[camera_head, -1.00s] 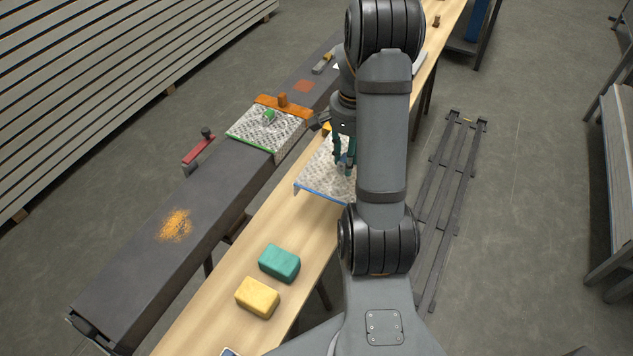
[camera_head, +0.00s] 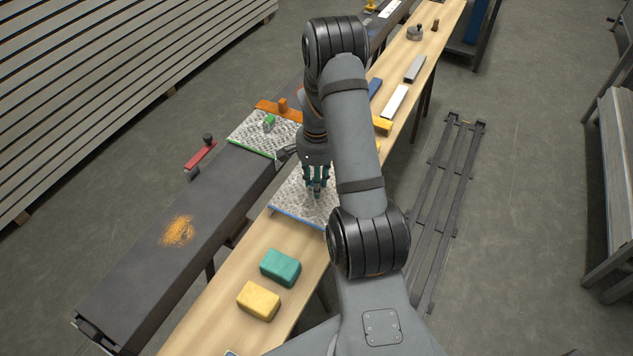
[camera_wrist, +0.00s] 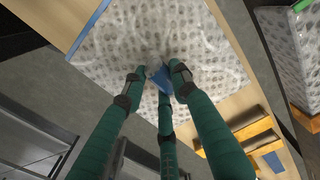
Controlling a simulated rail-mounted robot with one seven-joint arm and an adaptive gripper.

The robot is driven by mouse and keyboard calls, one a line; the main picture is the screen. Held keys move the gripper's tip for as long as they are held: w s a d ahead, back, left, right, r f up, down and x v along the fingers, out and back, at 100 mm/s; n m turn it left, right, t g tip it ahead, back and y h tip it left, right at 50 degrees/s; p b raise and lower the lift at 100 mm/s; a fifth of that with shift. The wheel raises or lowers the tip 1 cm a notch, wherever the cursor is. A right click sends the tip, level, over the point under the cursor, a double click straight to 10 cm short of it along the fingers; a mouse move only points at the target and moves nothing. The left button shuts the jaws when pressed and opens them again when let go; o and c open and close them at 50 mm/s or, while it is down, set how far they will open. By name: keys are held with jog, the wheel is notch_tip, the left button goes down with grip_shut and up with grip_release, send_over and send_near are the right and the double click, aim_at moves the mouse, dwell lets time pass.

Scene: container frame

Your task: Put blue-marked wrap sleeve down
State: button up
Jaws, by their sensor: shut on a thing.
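The blue-marked wrap sleeve (camera_head: 296,203) is a pale spotted wrapped pad with a blue edge. In the head view it is over the wooden table, partly hidden by my gripper. My gripper (camera_head: 317,188), with teal fingers, is above it. In the wrist view, the fingers of my gripper (camera_wrist: 158,82) are closed around a blue tab at the middle of the sleeve (camera_wrist: 120,45). I cannot tell whether the sleeve touches the tabletop.
A green-marked sleeve (camera_head: 250,132) lies on the dark beam (camera_head: 150,240) against an orange stop (camera_head: 270,107). A green block (camera_head: 280,267) and a yellow block (camera_head: 258,301) sit on the wooden table (camera_head: 215,292) nearer me. A yellow-orange bracket (camera_wrist: 240,135) is beside the sleeve.

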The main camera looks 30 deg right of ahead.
jog(key=shift+f, duration=0.2)
jog(key=o, duration=1.2)
jog(key=shift+c, duration=0.2)
jog(key=shift+r, duration=0.1)
notch_tip(320, 180, up, 12)
jog(key=shift+r, duration=0.1)
